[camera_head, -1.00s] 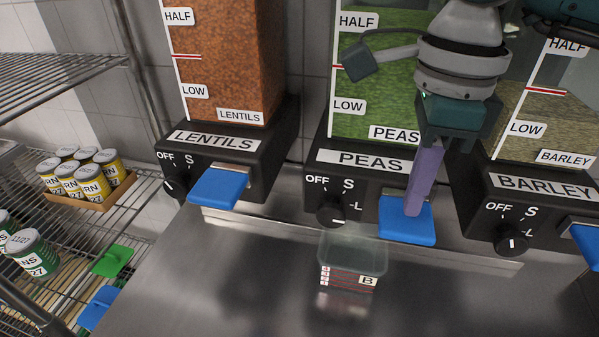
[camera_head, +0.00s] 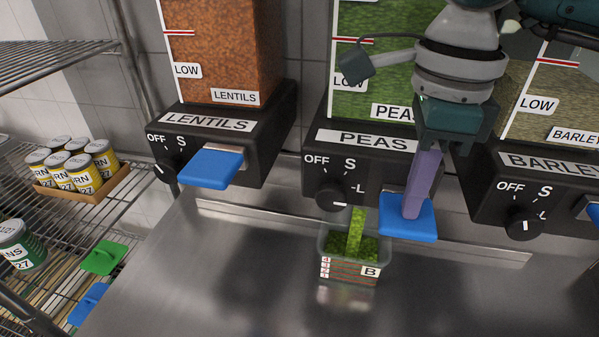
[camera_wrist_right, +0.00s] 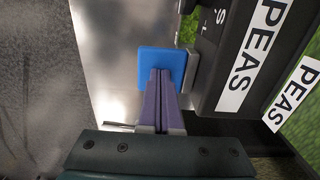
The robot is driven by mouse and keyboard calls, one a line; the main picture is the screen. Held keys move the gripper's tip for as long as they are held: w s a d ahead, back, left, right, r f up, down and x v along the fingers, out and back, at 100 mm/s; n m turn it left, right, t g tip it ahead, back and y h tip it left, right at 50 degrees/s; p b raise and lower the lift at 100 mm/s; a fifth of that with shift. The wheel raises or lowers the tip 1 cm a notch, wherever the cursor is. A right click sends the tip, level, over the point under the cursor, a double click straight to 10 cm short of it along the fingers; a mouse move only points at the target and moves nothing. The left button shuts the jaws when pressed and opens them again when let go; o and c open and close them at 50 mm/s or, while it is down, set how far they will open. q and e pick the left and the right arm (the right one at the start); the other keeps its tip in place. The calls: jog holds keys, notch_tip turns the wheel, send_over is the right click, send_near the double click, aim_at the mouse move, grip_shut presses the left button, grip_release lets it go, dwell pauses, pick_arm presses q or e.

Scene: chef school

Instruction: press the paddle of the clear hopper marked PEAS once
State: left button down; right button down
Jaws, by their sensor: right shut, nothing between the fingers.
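The clear PEAS hopper (camera_head: 372,98) holds green peas above a black base marked PEAS (camera_head: 362,141). Its blue paddle (camera_head: 424,228) sticks out at the front, right of a dial (camera_head: 334,194). My right gripper (camera_head: 411,212) is shut and empty, its purple fingertips on the paddle. The right wrist view also shows the fingertips (camera_wrist_right: 160,76) against the blue paddle (camera_wrist_right: 150,58). A green stream of peas (camera_head: 356,232) falls into a clear container marked B (camera_head: 370,270) below, which has green peas inside. My left gripper does not show.
The LENTILS dispenser (camera_head: 209,123) with its blue paddle (camera_head: 209,168) stands left, the BARLEY dispenser (camera_head: 553,161) right. A wire shelf with yellow cans (camera_head: 85,178) is far left. The steel counter (camera_head: 220,270) is clear around the container.

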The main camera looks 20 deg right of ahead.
jog(key=shift+r+p, duration=0.95)
jog(key=shift+r, duration=0.35)
jog(key=shift+r+p, duration=0.55)
jog(key=shift+r, duration=0.4)
notch_tip(320, 180, up, 5)
jog(key=p, duration=0.3)
dwell(0.4)
